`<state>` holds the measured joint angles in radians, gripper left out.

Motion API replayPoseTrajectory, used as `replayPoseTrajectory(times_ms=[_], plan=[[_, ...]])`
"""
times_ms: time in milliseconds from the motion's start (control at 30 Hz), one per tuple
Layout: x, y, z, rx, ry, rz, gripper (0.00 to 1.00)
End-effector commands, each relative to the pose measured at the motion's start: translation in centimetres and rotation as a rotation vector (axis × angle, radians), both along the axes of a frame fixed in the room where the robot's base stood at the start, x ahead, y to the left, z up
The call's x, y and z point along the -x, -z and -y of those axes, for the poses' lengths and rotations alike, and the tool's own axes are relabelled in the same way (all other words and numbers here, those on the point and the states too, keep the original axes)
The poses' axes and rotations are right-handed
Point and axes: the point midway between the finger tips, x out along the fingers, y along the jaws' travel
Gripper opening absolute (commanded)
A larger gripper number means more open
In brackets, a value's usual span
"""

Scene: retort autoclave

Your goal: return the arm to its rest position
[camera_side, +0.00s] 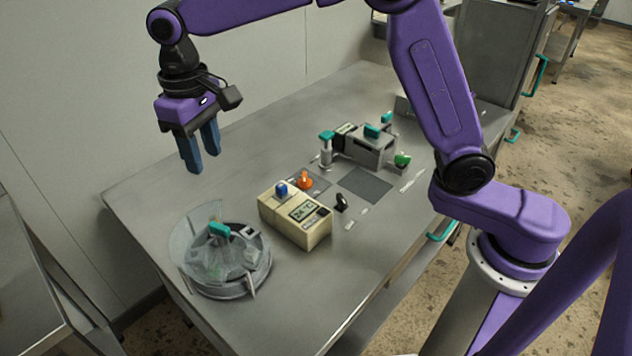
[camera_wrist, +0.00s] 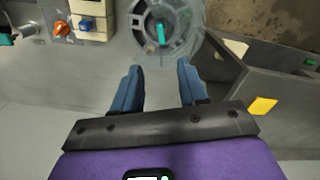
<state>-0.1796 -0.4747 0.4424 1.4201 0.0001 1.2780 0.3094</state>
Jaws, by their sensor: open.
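My gripper (camera_side: 203,150) is raised above the far left part of the grey table (camera_side: 150,205) in the side view. It points downward, and its two blue fingers are apart with nothing between them. In the wrist view the gripper (camera_wrist: 160,75) shows both fingers spread, with bare table between and below them. My purple arm is bent, with its elbow high. The gripper touches nothing.
A round vessel with a clear lid and teal handle (camera_side: 220,229) stands at the table's near left end. Beside it are a beige box with a display (camera_side: 295,215), an orange knob (camera_side: 304,180) and a grey device with teal handles (camera_side: 370,148). The table's back left is clear.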

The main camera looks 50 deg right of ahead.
Motion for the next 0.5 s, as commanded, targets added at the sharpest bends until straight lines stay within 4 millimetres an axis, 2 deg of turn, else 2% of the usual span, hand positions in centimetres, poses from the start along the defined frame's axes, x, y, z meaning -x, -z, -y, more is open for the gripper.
replayPoseTrajectory(times_ms=[267, 500], plan=[[6.0, -0.3, 3.5, -0.005, -0.164, 0.005, 0.43], [12.2, 0.3, 7.8, -0.009, -0.323, 0.010, 0.43]])
